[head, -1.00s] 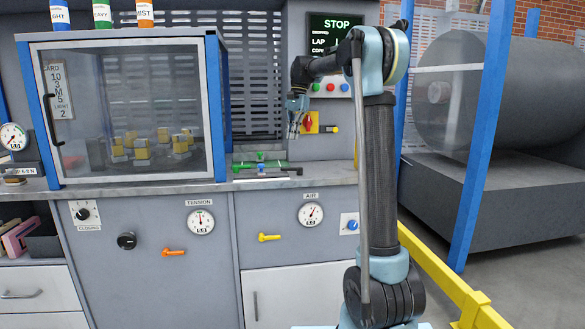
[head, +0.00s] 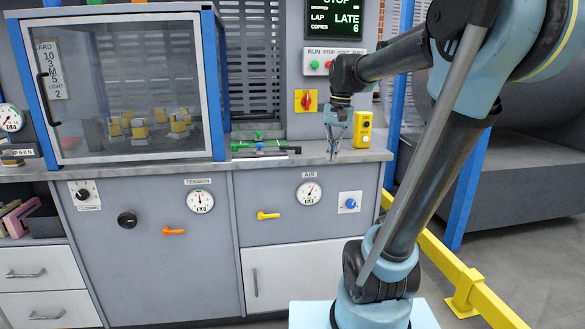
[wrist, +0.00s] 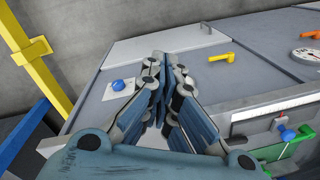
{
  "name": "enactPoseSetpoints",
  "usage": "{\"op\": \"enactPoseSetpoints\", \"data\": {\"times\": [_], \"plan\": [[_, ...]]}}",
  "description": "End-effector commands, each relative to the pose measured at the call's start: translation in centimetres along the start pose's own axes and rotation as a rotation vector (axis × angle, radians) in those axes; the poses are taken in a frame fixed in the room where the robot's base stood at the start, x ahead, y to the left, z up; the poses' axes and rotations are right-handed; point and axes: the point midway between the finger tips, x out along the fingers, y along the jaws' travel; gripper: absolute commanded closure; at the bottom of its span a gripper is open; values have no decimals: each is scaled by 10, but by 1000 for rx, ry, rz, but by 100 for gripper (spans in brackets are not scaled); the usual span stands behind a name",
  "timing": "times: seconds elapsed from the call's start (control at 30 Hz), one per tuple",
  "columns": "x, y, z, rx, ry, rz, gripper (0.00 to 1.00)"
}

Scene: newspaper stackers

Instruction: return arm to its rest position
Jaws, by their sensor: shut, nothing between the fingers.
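My gripper (head: 335,146) hangs from my bent arm in front of the machine's back panel, near the right end of the grey counter (head: 232,166). It points down with its fingertips near counter height. In the wrist view my gripper (wrist: 165,62) has its fingers close together at the tips, with nothing held. Whether it touches the counter cannot be told from these views.
A yellow control box (head: 363,130) stands just right of my gripper. Green and blue levers (head: 262,146) lie on the counter to its left. A glass-fronted cabinet (head: 213,95) is further left. A yellow rail (head: 450,265) runs along the right.

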Motion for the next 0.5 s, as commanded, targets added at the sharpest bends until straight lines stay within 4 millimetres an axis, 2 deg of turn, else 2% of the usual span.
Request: {"op": "enactPoseSetpoints", "data": {"times": [0.1,0.37,0.5], "plan": [[22,23,28,-40,28,4,100],[77,67,81,-134,84,19,100],[111,88,108,-185,114,32,100]]}}
